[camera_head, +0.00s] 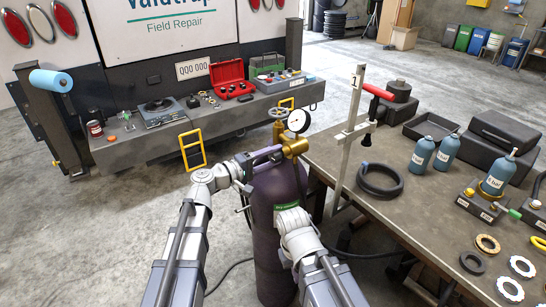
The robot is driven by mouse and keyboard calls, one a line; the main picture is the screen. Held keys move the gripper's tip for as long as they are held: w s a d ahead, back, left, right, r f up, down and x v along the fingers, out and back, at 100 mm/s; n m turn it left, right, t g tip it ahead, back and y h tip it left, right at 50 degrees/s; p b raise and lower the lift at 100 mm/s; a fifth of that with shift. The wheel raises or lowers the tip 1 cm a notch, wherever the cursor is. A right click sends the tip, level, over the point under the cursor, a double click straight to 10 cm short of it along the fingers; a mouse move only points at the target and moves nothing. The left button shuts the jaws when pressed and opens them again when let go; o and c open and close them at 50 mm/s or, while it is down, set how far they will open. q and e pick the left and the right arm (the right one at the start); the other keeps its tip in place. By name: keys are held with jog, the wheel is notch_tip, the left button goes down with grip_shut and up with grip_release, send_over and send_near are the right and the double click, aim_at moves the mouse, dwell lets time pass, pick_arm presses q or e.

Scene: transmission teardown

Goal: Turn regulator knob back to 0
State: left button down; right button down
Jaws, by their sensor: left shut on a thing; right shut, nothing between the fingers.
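A dark purple gas cylinder (272,205) stands upright in front of me, beside the workbench. A brass regulator (294,148) sits on its top, with a round white-faced gauge (298,121) above it and a brass valve handwheel (278,113) behind. My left gripper (276,151) reaches in from the left and is shut at the regulator's left side, on what appears to be its knob. The fingers hide the knob, so its setting cannot be read. My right gripper (289,213) is shut and empty, low in front of the cylinder by a green label.
The workbench (385,210) on the right holds a black hose ring (380,181), a red-handled clamp on a post (352,120), small blue cylinders (422,156) and several rings. A grey truck bumper (200,122) with tools lies behind. A hose runs on the floor.

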pick_arm(q)
jog(key=n, duration=0.4)
jog(key=shift+f, duration=0.15)
jog(key=n, duration=0.4)
jog(key=shift+h, duration=0.3)
jog(key=n, duration=0.4)
jog(key=shift+s+b, duration=0.1)
jog(key=shift+b, duration=0.2)
jog(key=shift+n, duration=2)
jog(key=shift+c, duration=1.6)
grip_release()
jog(key=v, duration=0.7)
jog(key=shift+a, duration=0.4)
